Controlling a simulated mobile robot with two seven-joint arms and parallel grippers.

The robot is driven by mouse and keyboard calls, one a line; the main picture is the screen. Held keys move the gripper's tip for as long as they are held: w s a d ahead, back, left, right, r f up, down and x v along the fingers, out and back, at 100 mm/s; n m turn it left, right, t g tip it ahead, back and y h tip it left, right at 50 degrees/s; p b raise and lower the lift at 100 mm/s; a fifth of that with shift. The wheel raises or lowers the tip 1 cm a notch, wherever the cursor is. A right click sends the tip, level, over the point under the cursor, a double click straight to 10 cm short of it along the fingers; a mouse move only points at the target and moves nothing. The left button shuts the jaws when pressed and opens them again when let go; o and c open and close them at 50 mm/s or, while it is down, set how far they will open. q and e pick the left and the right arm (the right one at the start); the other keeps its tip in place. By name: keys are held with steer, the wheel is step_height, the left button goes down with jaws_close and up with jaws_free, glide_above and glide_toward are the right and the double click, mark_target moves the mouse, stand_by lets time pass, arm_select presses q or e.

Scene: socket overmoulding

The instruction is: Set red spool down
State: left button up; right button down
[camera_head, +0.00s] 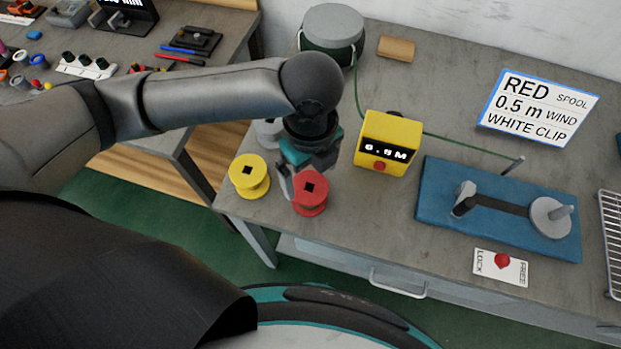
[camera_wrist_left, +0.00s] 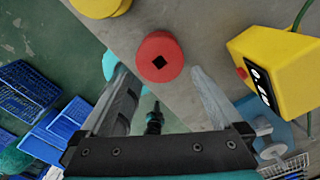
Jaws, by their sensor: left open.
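The red spool (camera_head: 311,205) stands upright on the grey bench near its front left corner, its square hole facing up. It also shows in the wrist view (camera_wrist_left: 172,72), near the fingertips. My left gripper (camera_head: 290,187) is at the red spool, pointing down, with its fingers spread; the wrist view shows one finger on each side of the spool and clear gaps. Whether a finger touches it is hard to tell. The yellow spool (camera_head: 248,189) stands just to the left. My right gripper is not in view.
A yellow 0.5 m counter (camera_head: 388,143) stands right of the spools, with a green wire running past it. A pale spool (camera_head: 267,131) is partly hidden behind my wrist.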

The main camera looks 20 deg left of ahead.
arm_select(q)
step_height(320, 180, up, 4)
steer(key=shift+r+p, duration=0.25)
steer(key=shift+p, duration=0.2)
stand_by(0.3)
